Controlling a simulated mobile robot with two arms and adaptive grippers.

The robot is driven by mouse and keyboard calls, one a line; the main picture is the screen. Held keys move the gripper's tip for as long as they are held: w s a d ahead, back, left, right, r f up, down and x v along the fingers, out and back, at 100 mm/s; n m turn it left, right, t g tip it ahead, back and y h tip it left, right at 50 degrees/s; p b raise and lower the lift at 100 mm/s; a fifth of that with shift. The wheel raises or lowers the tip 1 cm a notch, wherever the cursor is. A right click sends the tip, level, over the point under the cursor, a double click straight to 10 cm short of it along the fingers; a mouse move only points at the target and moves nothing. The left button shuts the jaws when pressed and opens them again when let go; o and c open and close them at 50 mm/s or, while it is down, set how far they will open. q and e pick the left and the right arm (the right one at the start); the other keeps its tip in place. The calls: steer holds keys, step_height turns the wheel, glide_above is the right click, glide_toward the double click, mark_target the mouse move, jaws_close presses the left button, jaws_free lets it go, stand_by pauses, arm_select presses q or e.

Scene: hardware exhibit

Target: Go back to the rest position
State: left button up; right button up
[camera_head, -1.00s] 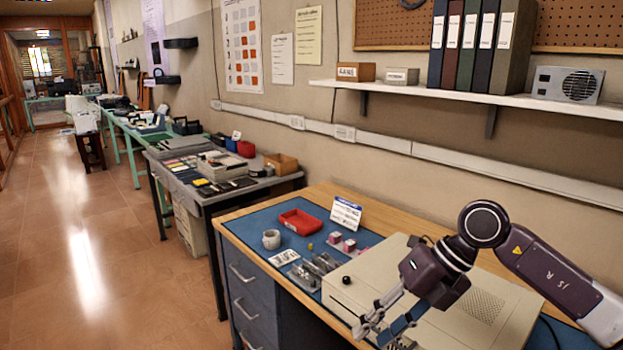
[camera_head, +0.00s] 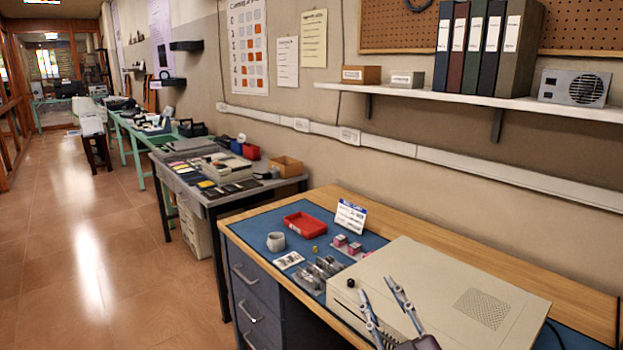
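My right gripper (camera_head: 384,300) shows at the bottom of the head view, in front of the beige case. Its two slim metal fingers stand apart with nothing between them, so it is open and empty. Its body is mostly cut off by the lower edge. My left gripper is not in view.
A shelf (camera_head: 430,95) juts from the wall above. The tiled floor (camera_head: 110,250) at left is clear.

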steer(key=s+d+f+m+g+h, duration=0.1)
steer(key=s+d+f+m+g, duration=0.2)
steer(key=f, duration=0.4)
steer(key=s+d+f+g+h, duration=0.2)
steer(key=s+f+g, duration=0.1)
steer(key=s+f, duration=0.3)
steer(key=s+d+f+m+g+h, duration=0.1)
steer(key=s+d+f+m+g, duration=0.2)
steer(key=f, duration=0.5)
steer(key=s+f+g, duration=0.3)
steer(key=s+f, duration=0.2)
steer(key=s, duration=0.4)
steer(key=s+f+g, duration=0.4)
steer(key=s, duration=0.6)
step_height(320, 180, down, 28)
steer(key=s, duration=0.2)
steer(key=s+d+f+g, duration=0.2)
steer(key=s+f, duration=1.3)
steer(key=s, duration=0.1)
steer(key=shift+s+d, duration=0.2)
steer(key=shift+d, duration=0.2)
